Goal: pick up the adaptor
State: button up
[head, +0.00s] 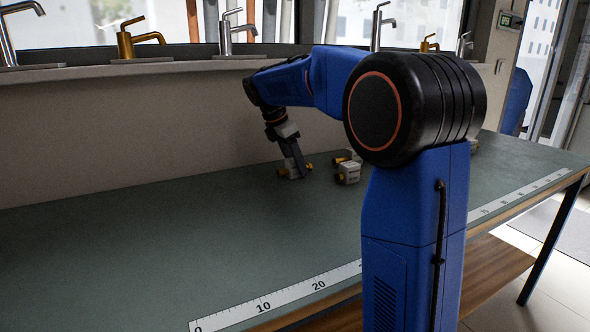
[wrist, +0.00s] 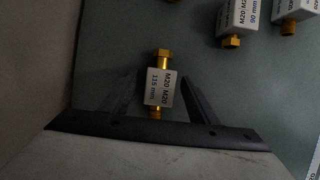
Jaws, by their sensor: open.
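The adaptor (wrist: 159,88) is a small white block with brass ends, labelled "M20 M20 115 mm" in the wrist view. It lies on the green table top. My gripper (wrist: 160,82) is open, with one dark finger on each side of the block. Small gaps seem to show between the fingers and the block. In the head view my gripper (head: 296,165) is down at the table over this adaptor (head: 289,173), which is partly hidden by the fingers.
Other white and brass adaptors sit to the right, one (head: 348,172) close by in the head view and two at the top of the wrist view, one (wrist: 236,18) nearer. A wall (head: 150,140) rises behind the table (head: 130,240). The left and front of the table are clear.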

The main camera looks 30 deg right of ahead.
jog(key=c, duration=1.2)
jog(key=shift+r, duration=0.1)
